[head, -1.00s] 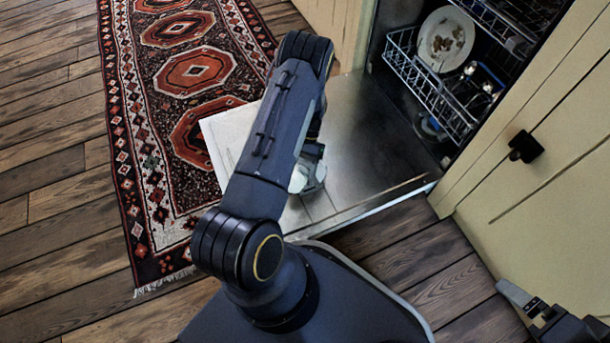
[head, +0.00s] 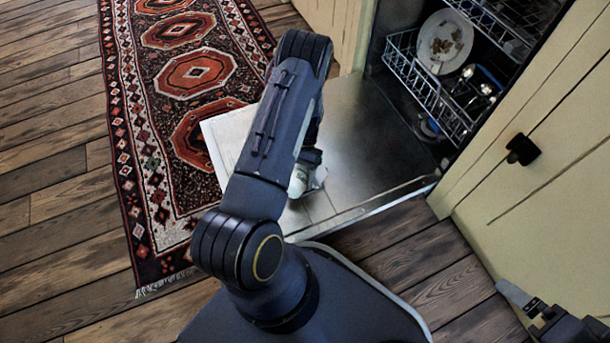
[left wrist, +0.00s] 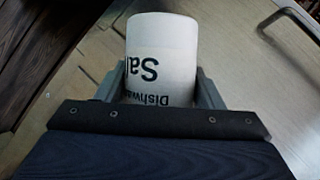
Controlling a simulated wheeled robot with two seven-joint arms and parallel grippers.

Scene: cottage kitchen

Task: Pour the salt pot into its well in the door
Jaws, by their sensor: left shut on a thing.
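The salt pot (left wrist: 162,50) is a white cylinder with dark lettering, upside down in the left wrist view. My left gripper (left wrist: 160,88) is shut on it, one finger on each side. In the head view the pot (head: 298,182) shows partly behind my left forearm, over the near part of the open dishwasher door (head: 365,150). The pot looks tilted; its mouth and any salt falling cannot be made out. The well in the door is not visible; my arm and the pot hide that part. My right gripper (head: 535,312) is at the lower right, away from the door.
The dishwasher's lower rack (head: 430,95) holds a soiled plate (head: 445,42) and other items. A cream cabinet front with a black knob (head: 523,149) stands at the right. A patterned rug (head: 190,70) lies left of the door on the plank floor.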

